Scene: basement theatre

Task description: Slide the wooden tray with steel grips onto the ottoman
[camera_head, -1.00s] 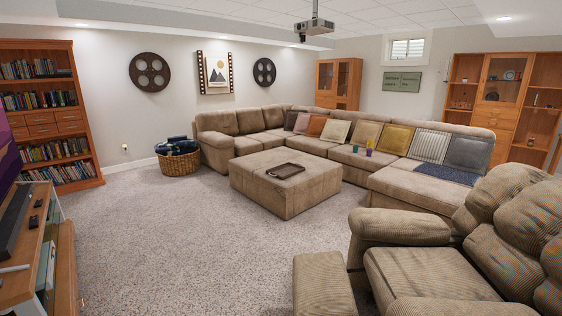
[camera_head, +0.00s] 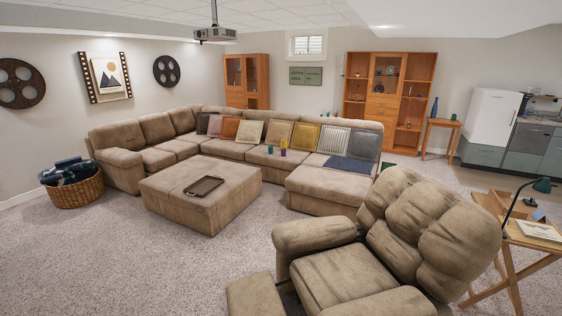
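The ottoman (camera_head: 205,216) is a large, square, tan block with a flat top, standing on the carpet left of the middle, in front of the sectional sofa. A dark brown rectangular tray (camera_head: 204,186) with a raised rim lies flat on its top. It is too small to tell whether this tray has steel grips. A light wooden piece (camera_head: 496,201) sits on the folding side table at the right; I cannot tell whether it is a tray. Neither of my grippers is in view.
A beige recliner (camera_head: 370,245) fills the front right. The sectional sofa (camera_head: 287,157) runs behind the ottoman. A basket (camera_head: 75,190) stands left. The folding side table (camera_head: 519,237) and a white fridge (camera_head: 493,118) are right. Carpet is clear at front left.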

